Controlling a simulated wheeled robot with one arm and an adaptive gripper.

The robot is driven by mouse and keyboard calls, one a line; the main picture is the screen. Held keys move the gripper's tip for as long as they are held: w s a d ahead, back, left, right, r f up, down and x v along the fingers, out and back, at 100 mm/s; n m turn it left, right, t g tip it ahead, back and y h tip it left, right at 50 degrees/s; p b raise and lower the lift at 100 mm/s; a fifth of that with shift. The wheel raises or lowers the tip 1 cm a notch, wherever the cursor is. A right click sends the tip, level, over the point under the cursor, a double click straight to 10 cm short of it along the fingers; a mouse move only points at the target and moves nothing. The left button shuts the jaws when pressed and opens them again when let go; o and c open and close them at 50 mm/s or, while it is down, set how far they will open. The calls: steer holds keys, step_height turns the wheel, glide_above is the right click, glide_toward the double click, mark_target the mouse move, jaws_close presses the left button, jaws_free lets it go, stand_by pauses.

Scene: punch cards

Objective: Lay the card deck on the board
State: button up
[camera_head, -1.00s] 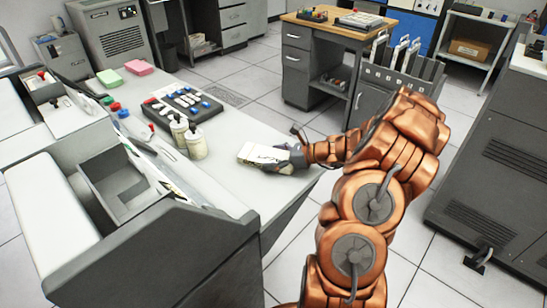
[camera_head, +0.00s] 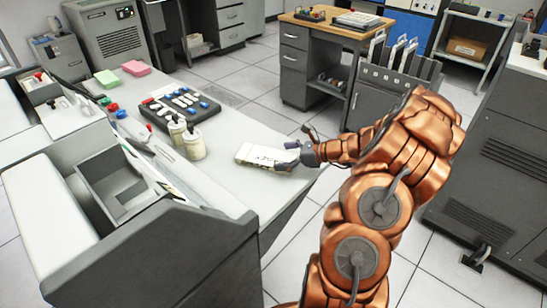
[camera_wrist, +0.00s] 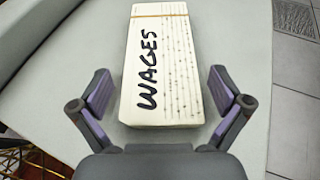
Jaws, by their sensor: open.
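The card deck (camera_head: 262,155) is a cream block of punch cards lying flat near the right end of the grey work surface (camera_head: 232,184). In the wrist view the deck (camera_wrist: 160,55) shows "WAGES" in black, with a band across its far end. I see no separate board under it; the deck appears to rest directly on the grey surface. My gripper (camera_head: 291,155) is at the deck's right end. In the wrist view my gripper's fingers (camera_wrist: 160,82) are spread on either side of the near end, with a gap on both sides.
A dark panel with blue and white keys (camera_head: 180,104) and two cream canisters (camera_head: 193,143) stand left of the deck. Pink (camera_head: 138,68) and green (camera_head: 106,78) blocks lie farther back. The surface's right edge is close to the deck, with tiled floor beyond.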

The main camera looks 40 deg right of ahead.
steer(key=v, duration=0.8)
stand_by(0.7)
